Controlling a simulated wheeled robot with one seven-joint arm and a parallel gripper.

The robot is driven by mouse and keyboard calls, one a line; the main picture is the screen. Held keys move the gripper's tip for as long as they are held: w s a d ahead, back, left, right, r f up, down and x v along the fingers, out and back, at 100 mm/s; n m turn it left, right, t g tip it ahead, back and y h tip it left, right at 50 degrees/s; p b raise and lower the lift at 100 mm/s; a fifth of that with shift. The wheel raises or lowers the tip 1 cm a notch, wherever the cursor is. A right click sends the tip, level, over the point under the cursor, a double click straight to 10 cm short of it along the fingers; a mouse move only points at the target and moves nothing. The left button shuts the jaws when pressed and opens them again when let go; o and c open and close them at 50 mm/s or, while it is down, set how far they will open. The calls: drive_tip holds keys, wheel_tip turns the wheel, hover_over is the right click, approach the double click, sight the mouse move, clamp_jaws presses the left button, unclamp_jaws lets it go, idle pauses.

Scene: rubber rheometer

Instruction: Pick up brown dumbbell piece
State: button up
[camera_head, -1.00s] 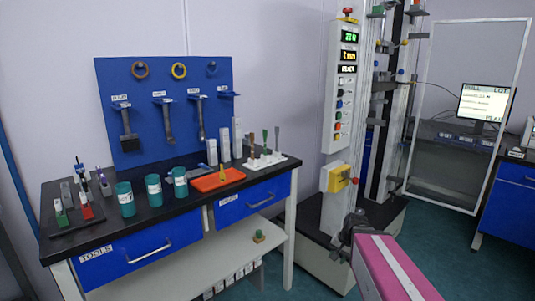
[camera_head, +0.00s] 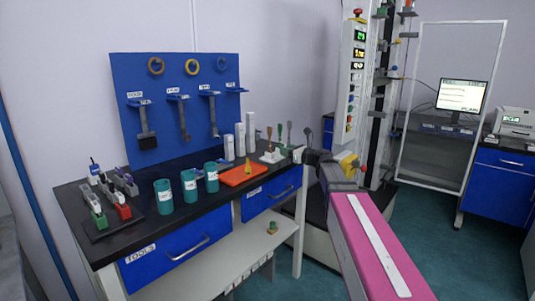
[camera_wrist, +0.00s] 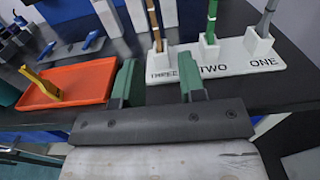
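The brown dumbbell piece (camera_wrist: 155,22) stands upright in a white holder block marked THREE in the wrist view, its top cut off by the frame. In the head view the brown piece (camera_head: 268,138) stands near the bench's right end. A green piece (camera_wrist: 212,20) marked TWO and a grey piece (camera_wrist: 267,18) marked ONE stand to its right on the same white stand (camera_wrist: 235,66). My gripper (camera_wrist: 158,82) is open and empty, with its two green fingers apart, just short of the stand's near edge. The brown piece lies beyond the gap between the fingers.
An orange tray (camera_wrist: 83,76) with a yellow tool (camera_wrist: 42,84) lies left of the stand. Teal cups (camera_head: 189,187) are farther left on the black bench. The testing machine (camera_head: 352,90) rises to the right.

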sight(269, 151)
drive_tip(key=x, duration=0.4)
drive_tip(key=shift+w, duration=0.1)
drive_tip(key=shift+s+a+x, duration=0.1)
drive_tip(key=shift+s+x, duration=0.05)
drive_tip(key=shift+x, duration=1.3)
drive_tip(key=shift+s+a+x, duration=0.1)
drive_tip(key=shift+x, duration=1.4)
drive_tip(key=shift+s+f, duration=0.1)
drive_tip(key=shift+f, duration=0.05)
drive_tip(key=shift+c, duration=0.3)
clamp_jaws()
